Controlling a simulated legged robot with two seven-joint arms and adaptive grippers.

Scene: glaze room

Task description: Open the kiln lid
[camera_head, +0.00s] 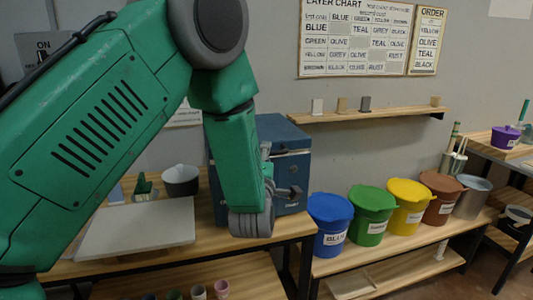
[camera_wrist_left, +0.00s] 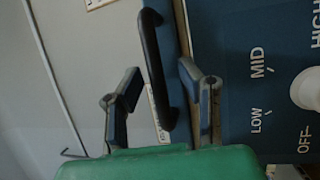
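The kiln is a blue box (camera_head: 292,168) on the wooden table, partly hidden behind my left arm. Its lid (camera_head: 280,129) looks down on the box. In the left wrist view, the kiln's blue panel (camera_wrist_left: 235,95) fills the right side, with a white dial (camera_wrist_left: 307,88) marked LOW, MID, HIGH and OFF. A black bar handle (camera_wrist_left: 156,70) stands at the panel's edge. My left gripper (camera_wrist_left: 160,92) is open, one finger on each side of the handle; I cannot tell whether they touch it. In the head view this gripper (camera_head: 283,190) is mostly hidden by its arm. My right gripper is not in view.
A pale board (camera_head: 137,230) and a bowl (camera_head: 181,181) are left of the kiln. Lidded buckets, blue (camera_head: 330,222), green (camera_head: 371,213), yellow (camera_head: 407,205) and brown (camera_head: 441,195), line the bench at right. A wall shelf (camera_head: 370,114) holds small tiles.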

